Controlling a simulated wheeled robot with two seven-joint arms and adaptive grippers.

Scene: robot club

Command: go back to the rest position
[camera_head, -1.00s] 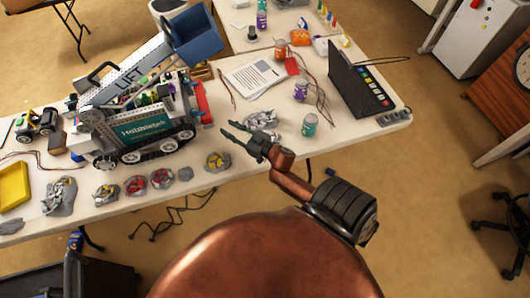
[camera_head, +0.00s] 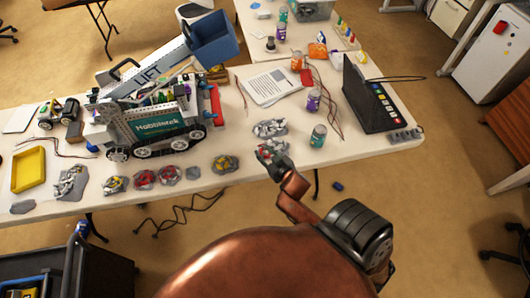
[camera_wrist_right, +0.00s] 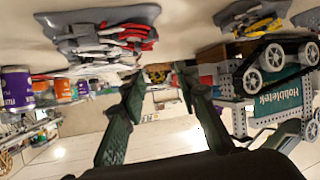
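My right gripper (camera_head: 270,158) is at the table's front edge in the head view, beside a pile of grey parts. In the right wrist view (camera_wrist_right: 162,88) its two dark fingers stand apart with nothing held between them. In the head view the fingers are foreshortened and hard to separate from the grey parts. My copper-coloured right arm reaches up from the bottom. My left gripper is in neither view.
The white table (camera_head: 225,187) carries a tracked lift robot (camera_head: 155,125), small piles of parts, a green-topped can (camera_head: 318,136), a purple can (camera_head: 313,100) and a black control panel (camera_head: 368,95). A yellow tray (camera_head: 28,170) lies at left.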

